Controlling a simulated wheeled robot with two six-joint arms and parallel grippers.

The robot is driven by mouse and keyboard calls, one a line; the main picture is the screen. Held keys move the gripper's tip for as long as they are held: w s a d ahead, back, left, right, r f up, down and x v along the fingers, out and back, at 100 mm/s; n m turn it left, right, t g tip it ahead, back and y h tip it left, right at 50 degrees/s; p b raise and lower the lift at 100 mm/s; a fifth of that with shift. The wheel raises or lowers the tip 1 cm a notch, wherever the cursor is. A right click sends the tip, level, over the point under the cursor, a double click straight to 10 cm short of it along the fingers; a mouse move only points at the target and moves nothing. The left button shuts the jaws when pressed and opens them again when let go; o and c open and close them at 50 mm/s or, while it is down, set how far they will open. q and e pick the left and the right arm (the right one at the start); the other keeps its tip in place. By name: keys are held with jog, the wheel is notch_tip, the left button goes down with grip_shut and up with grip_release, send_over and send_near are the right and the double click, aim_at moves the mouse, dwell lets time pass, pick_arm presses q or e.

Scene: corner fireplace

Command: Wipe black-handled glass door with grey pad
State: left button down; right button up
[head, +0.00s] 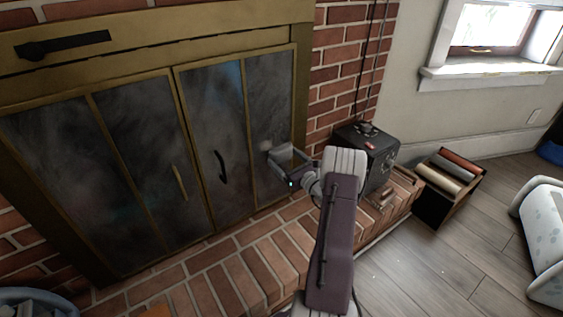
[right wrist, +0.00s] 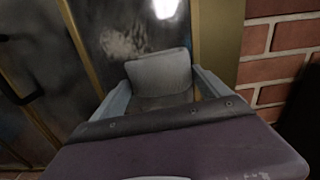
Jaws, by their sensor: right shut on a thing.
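The black-handled glass door (head: 228,90) is the right-hand door of the brass-framed fireplace, with smoky, streaked panels and a curved black handle (head: 221,166). My right gripper (head: 278,157) is in front of this door's rightmost panel, low down and right of the handle. It is shut on the grey pad (right wrist: 160,70), which shows between the fingers in the right wrist view. The pad faces the glass; I cannot tell if it touches. A pale smudge (right wrist: 122,42) shows on the glass just beyond the pad. My left gripper is out of view.
The left glass door (head: 140,110) has a brass handle (head: 179,183). A brick hearth (head: 235,265) runs below. A dark box (head: 369,150) stands on the hearth to the right, near the arm. A crate of rolls (head: 445,190) stands on the wood floor.

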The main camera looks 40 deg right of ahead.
aim_at(282, 152)
jog(key=shift+s+d+f, duration=0.1)
jog(key=shift+s+d, duration=0.05)
jog(key=shift+d, duration=0.5)
jog(key=shift+s+d, duration=0.1)
jog(key=shift+d, duration=0.55)
jog(key=shift+w+r+p, duration=0.1)
jog(key=shift+r+p, duration=0.95)
jog(key=shift+r, duration=0.7)
jog(key=shift+w+a+f, duration=0.1)
jog(key=shift+w+a, duration=0.05)
jog(key=shift+a, duration=1.8)
jog(key=shift+w+a+p, duration=0.2)
jog(key=shift+a, duration=0.75)
jog(key=shift+w+a+p, duration=0.15)
jog(key=shift+a+p, duration=0.05)
jog(key=shift+a, duration=0.75)
jog(key=shift+w+a, duration=0.15)
jog(key=shift+a, duration=1.7)
jog(key=s, duration=0.6)
jog(key=shift+a, duration=0.3)
jog(key=shift+s, duration=0.1)
